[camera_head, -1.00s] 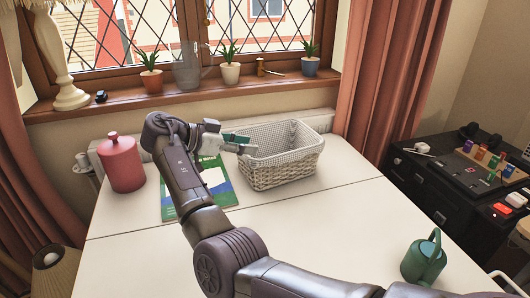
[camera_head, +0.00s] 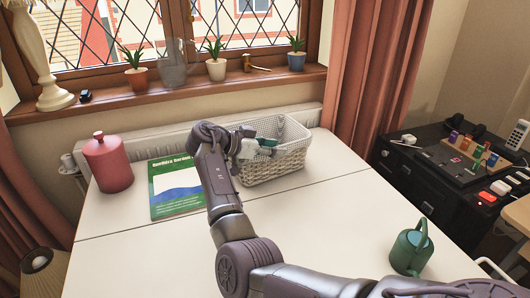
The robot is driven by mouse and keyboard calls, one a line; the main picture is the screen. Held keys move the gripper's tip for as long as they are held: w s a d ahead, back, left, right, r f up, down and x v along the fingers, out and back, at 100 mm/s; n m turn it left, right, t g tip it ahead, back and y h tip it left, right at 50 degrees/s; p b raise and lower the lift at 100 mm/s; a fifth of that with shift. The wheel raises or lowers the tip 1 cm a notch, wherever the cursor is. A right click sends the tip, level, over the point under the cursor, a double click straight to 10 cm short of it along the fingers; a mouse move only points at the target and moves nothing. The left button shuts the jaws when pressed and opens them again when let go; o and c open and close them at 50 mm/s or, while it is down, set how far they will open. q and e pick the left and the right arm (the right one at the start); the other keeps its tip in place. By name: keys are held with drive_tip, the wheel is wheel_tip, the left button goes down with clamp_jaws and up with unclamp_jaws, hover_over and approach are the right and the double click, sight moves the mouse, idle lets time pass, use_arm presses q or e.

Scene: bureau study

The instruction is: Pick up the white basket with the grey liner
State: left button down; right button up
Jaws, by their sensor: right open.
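The white wicker basket with the grey liner (camera_head: 278,163) stands upright on the white table, near its back edge under the window. My right arm reaches in from the lower right across the table. My right gripper (camera_head: 264,145) is at the basket's left end, level with the rim. It is open, with its fingers pointing right over the basket's near left rim. Whether the fingers touch the rim cannot be told. The arm hides the basket's left side. My left gripper is not in view.
A green book (camera_head: 174,187) lies left of my arm, and a pink lidded jar (camera_head: 108,163) stands at the table's left. A green watering can (camera_head: 411,248) stands at the right front. Potted plants line the windowsill (camera_head: 165,97). The table right of the basket is clear.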

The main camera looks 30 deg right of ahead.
drive_tip(key=shift+d+f, duration=0.1)
drive_tip(key=shift+d, duration=0.05)
clamp_jaws()
idle(0.5)
